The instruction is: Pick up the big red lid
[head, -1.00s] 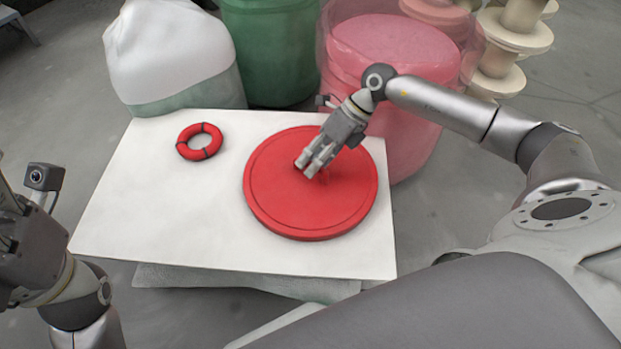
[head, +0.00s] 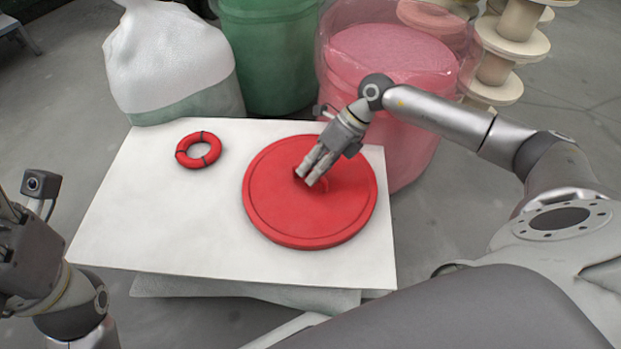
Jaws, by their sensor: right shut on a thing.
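The big red lid (head: 290,215) is a round, flat disc with a rim, on the right part of the white board (head: 165,230). My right gripper (head: 304,179) reaches down from the upper right to the lid's middle. Its fingers are shut on the lid's central part, which they mostly hide. I cannot tell whether the lid is clear of the board. My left gripper (head: 8,215) is at the left edge of the view, away from the lid, and its fingertips are partly cut off.
A small red ring with dark bands (head: 198,150) lies on the board left of the lid. Behind stand a white-covered container (head: 170,55), a green barrel (head: 268,55) and a pink barrel (head: 395,55). Pale spools (head: 497,65) are stacked at the back right.

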